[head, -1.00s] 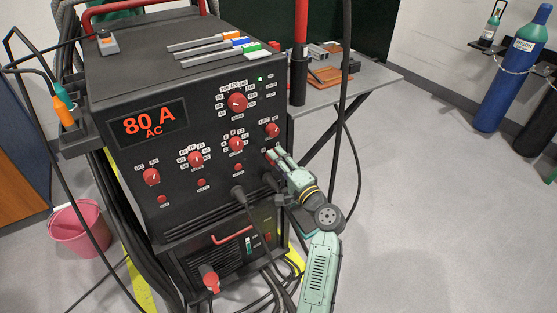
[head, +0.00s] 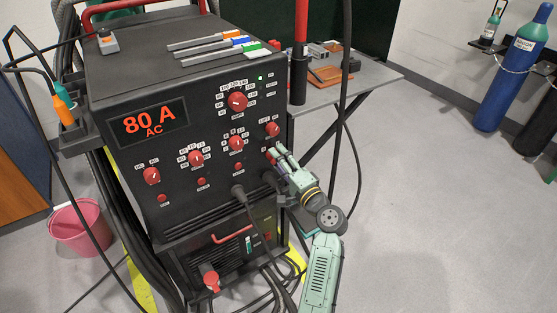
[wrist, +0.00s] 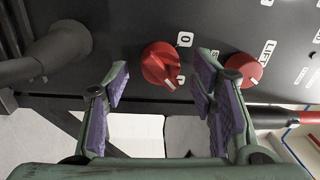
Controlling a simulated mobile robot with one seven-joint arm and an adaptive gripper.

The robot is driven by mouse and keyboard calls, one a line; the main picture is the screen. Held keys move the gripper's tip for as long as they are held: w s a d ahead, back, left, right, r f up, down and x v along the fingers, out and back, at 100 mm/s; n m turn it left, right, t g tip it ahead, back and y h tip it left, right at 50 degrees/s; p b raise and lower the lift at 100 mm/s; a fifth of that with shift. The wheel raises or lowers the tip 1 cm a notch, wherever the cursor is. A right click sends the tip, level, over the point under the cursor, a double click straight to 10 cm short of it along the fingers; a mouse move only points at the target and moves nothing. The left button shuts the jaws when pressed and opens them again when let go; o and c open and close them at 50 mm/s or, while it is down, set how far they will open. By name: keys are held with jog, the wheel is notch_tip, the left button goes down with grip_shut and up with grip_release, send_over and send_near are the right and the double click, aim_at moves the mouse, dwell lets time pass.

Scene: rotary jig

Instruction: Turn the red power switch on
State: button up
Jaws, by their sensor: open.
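The red power switch (wrist: 161,65) is a round red knob on the machine's dark front panel, with a white mark toward its lower right in the wrist view. A white "0" label is beside it, and another small label is near the mark. My gripper (wrist: 162,80) is open, its two purple-padded fingers on either side of the switch in that view. Whether they touch it cannot be told. In the head view my gripper (head: 275,153) is at the panel's right side, below the LIFT knob, and mostly hides the switch.
The red LIFT knob (wrist: 245,68) is close to the right finger. A black cable plug (wrist: 60,50) sticks out at the left in the wrist view. Other red knobs (head: 237,143) and a lit "80 A AC" display (head: 149,121) are on the panel. A grey table (head: 370,82) stands behind.

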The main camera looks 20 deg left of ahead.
jog(key=v, duration=1.1)
jog(key=shift+d, duration=0.15)
jog(key=shift+f, duration=0.1)
